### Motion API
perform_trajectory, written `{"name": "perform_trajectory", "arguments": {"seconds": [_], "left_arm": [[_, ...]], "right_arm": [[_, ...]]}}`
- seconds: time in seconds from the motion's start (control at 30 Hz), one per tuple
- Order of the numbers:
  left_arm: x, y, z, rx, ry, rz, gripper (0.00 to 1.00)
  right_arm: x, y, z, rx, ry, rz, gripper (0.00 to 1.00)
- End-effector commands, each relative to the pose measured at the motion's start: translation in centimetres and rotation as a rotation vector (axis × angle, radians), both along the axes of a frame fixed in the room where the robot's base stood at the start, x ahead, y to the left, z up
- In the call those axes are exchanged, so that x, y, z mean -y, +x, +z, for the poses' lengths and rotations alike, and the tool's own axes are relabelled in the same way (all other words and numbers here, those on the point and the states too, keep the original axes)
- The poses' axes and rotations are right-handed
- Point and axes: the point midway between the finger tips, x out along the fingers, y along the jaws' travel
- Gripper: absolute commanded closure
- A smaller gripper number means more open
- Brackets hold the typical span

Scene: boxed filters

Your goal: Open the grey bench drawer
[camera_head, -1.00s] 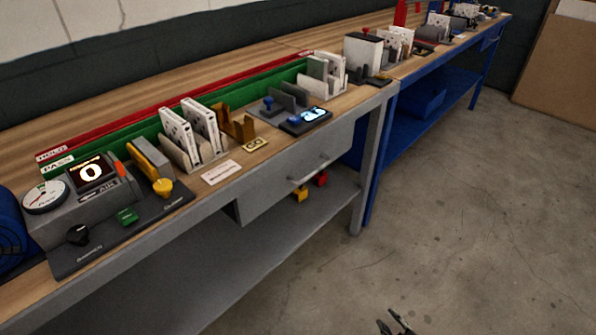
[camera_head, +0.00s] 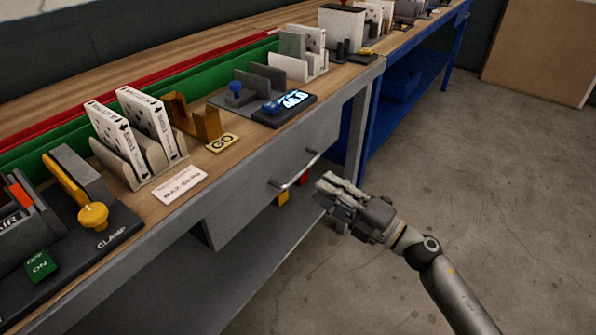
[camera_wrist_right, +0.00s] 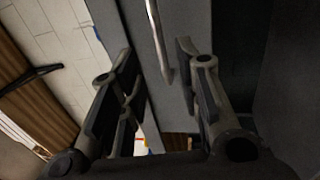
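The grey bench drawer (camera_head: 262,197) is closed under the bench top, with a metal bar handle (camera_head: 294,172) on its front. My right gripper (camera_head: 327,188) is just in front of the drawer, a little to the right of the handle. In the right wrist view, the two fingers of my right gripper (camera_wrist_right: 157,85) stand apart. The handle (camera_wrist_right: 158,40) shows between them toward the top, and the fingers do not clasp it. The grey drawer front (camera_wrist_right: 182,95) lies behind it. My left gripper is not in view.
The bench top (camera_head: 225,165) holds white card-like boxes (camera_head: 148,118), a scale display (camera_head: 292,102) and a clamp unit (camera_head: 93,214). A lower shelf (camera_head: 235,283) runs below the drawer. A blue bench (camera_head: 380,120) stands beyond. The concrete floor at right is clear.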

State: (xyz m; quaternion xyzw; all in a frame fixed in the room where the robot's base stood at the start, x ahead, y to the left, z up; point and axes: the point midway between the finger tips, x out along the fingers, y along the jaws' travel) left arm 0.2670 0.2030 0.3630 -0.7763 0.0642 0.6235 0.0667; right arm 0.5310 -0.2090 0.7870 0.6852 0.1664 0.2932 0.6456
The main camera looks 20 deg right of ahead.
Motion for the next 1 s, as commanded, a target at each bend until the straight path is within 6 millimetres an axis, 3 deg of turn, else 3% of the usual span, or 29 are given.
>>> {"name": "perform_trajectory", "arguments": {"seconds": [0.2, 0.43, 0.87, 1.0], "left_arm": [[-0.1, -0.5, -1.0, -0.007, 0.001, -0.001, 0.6], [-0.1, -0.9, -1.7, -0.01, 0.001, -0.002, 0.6], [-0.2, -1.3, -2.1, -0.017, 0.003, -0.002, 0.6], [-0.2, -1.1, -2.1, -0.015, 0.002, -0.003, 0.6]], "right_arm": [[-2.3, 3.1, 0.9, 0.001, 0.004, -0.001, 0.69], [-4.1, 5.3, 1.3, -0.002, 0.004, -0.001, 0.69], [-4.6, 6.1, 1.4, -0.002, 0.003, -0.002, 0.69], [-4.6, 6.1, 1.4, -0.002, 0.003, -0.002, 0.84]]}}
